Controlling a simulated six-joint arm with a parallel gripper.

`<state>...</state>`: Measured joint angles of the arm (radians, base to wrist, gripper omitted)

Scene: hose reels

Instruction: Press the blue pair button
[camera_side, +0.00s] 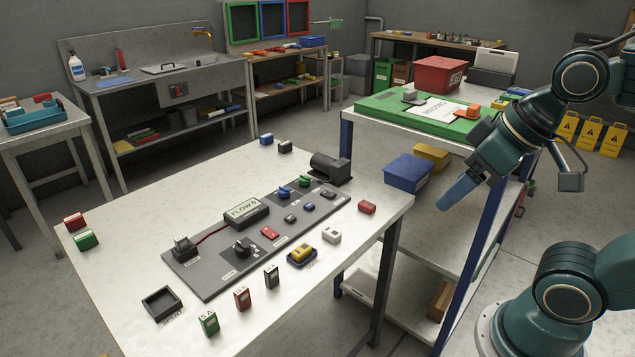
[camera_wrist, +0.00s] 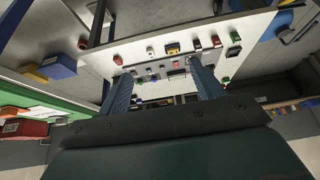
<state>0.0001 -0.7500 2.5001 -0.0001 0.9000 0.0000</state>
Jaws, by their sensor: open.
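The grey panel (camera_side: 216,277) lies on the white table and carries a row of small buttons. A small dark blue button (camera_side: 309,207) sits near its right end. Next to it are dark buttons (camera_side: 290,219) (camera_side: 327,195), with a red one (camera_side: 269,232) further left. Their labels are too small to read. My gripper (camera_side: 448,200) is up in the air to the right of the table, apart from the panel. Its two blue fingers stand wide apart and empty in the wrist view (camera_wrist: 162,88), with the panel beyond them; I cannot single out the blue button there.
The panel also bears a blue knob (camera_side: 285,192), a green knob (camera_side: 304,181), a display box (camera_side: 245,211) and a black motor-like unit (camera_side: 330,168). A red block (camera_side: 367,207), a white block (camera_side: 331,235) and a yellow block (camera_side: 302,252) stand near the front edge. A shelf stands behind my gripper.

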